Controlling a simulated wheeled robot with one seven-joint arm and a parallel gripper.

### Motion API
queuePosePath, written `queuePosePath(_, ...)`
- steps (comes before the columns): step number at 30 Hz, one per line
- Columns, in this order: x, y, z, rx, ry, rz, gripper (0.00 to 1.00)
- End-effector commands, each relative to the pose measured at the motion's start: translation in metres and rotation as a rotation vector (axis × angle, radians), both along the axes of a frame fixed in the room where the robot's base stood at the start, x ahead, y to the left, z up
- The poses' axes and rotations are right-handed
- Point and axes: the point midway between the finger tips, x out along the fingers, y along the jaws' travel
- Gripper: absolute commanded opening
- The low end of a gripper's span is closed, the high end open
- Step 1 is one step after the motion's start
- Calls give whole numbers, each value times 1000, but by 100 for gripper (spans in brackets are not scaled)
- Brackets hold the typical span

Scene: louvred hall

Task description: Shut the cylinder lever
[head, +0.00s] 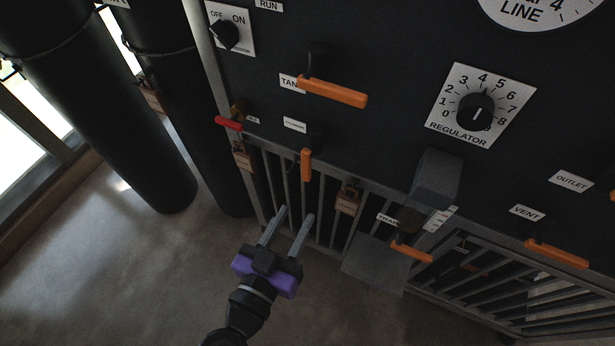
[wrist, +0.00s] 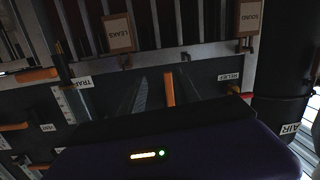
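The lever under a small white label (head: 295,125), whose print is too small to read surely, has an orange handle (head: 306,165) hanging straight down from a dark pivot. I take it for the cylinder lever. My gripper (head: 297,212) is open and empty, its two grey fingers apart, below and in front of that handle in the head view. In the wrist view the orange handle (wrist: 169,88) shows beyond and between the dark fingers, apart from them as far as I can see. The label is not visible there.
A tank lever (head: 332,92) is above, a red lever (head: 229,124) left, a trap lever (head: 411,252) and a vent lever (head: 557,254) right. A grey box (head: 437,180) juts out. Tagged railings (head: 330,205) run below the panel. Black cylinders (head: 100,100) stand left.

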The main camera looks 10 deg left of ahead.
Motion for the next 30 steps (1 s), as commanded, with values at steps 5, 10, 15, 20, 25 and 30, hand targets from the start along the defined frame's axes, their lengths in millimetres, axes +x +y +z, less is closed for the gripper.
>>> queuePosePath(5,0,19,29,43,-125,-49,38)
queuePosePath(10,6,18,35,51,-146,-60,38)
queuePosePath(15,22,11,35,51,-144,-60,38)
queuePosePath(20,42,4,35,50,-144,-60,38)
queuePosePath(25,62,-3,35,49,-143,-59,38)
queuePosePath(30,77,-9,33,51,-142,-57,38)
